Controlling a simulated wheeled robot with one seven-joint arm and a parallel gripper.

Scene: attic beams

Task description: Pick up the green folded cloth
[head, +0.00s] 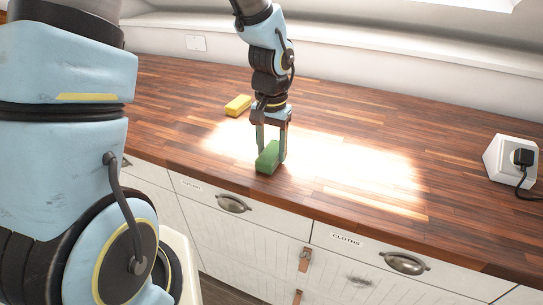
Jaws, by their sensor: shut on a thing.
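The green folded cloth (267,158) is a small green block shape near the front edge of the wooden worktop. My gripper (271,152) points down over it, with a finger on either side, and is shut on the cloth. The cloth is at or just above the worktop; I cannot tell whether it touches the wood. The fingers hide part of its far end.
A yellow block-like item (238,105) lies behind and left of my gripper. A white socket box (512,160) with a black plug stands at the right. Drawers (370,255) with metal handles are below the worktop (350,110).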

